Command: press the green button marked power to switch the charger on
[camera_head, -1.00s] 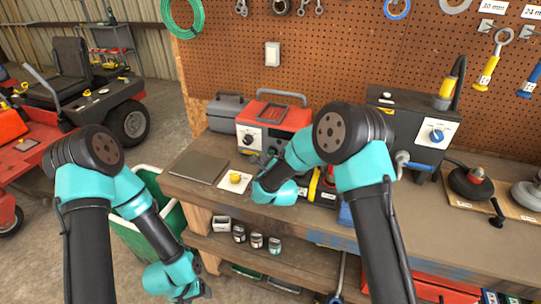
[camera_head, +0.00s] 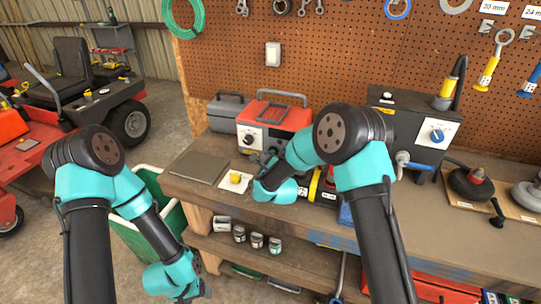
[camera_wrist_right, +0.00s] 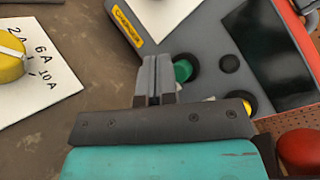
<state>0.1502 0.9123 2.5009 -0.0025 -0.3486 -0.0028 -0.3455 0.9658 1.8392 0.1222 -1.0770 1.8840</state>
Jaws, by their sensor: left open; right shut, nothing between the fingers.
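The charger (camera_head: 287,117) is a red box with a grey front and a white dial panel, standing on the workbench. In the right wrist view its grey front (camera_wrist_right: 205,35) carries a yellow label, a dark screen and several buttons. The green button (camera_wrist_right: 183,71) shows just right of my right gripper (camera_wrist_right: 157,60), whose fingers are shut and empty and hide part of it. I cannot tell whether they touch it. In the head view this gripper (camera_head: 266,160) is in front of the charger, mostly behind its own wrist. My left gripper (camera_head: 205,291) is open, low at the bench's left.
A black button (camera_wrist_right: 230,63) and a partly hidden yellow button (camera_wrist_right: 248,106) sit near the green one. A yellow knob on a white card (camera_head: 235,180) lies on the bench. A dark flat plate (camera_head: 199,168) lies left of it. A black machine (camera_head: 415,125) stands right.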

